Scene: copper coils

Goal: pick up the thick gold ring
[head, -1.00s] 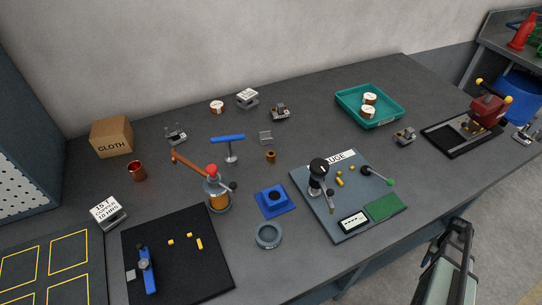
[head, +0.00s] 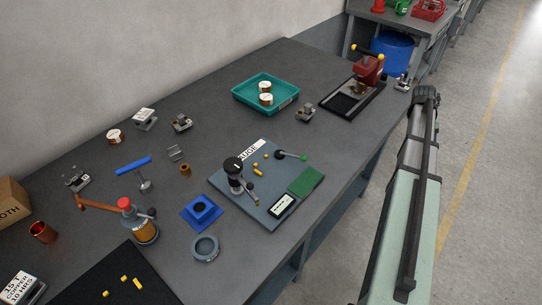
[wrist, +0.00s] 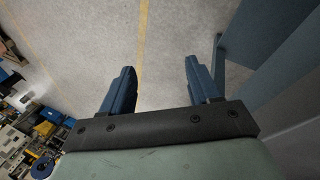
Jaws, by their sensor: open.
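A small gold-brown ring or short hollow cylinder (head: 185,170) stands on the grey workbench, left of the gauge board. It is the likeliest match for the thick gold ring, but it is too small to be certain. My gripper (wrist: 159,66) shows in the wrist view with its two blue fingers apart and nothing between them. It points at the bare floor beside the bench, well away from the ring. In the head view my arm is at the right, off the bench's front edge; the fingers cannot be made out there.
Around the ring are a blue square block (head: 202,212), a grey ring (head: 205,248), a blue-topped T-stand (head: 135,168) and a small grey holder (head: 175,152). The gauge board (head: 228,180) lies to the right, a teal tray (head: 240,97) behind.

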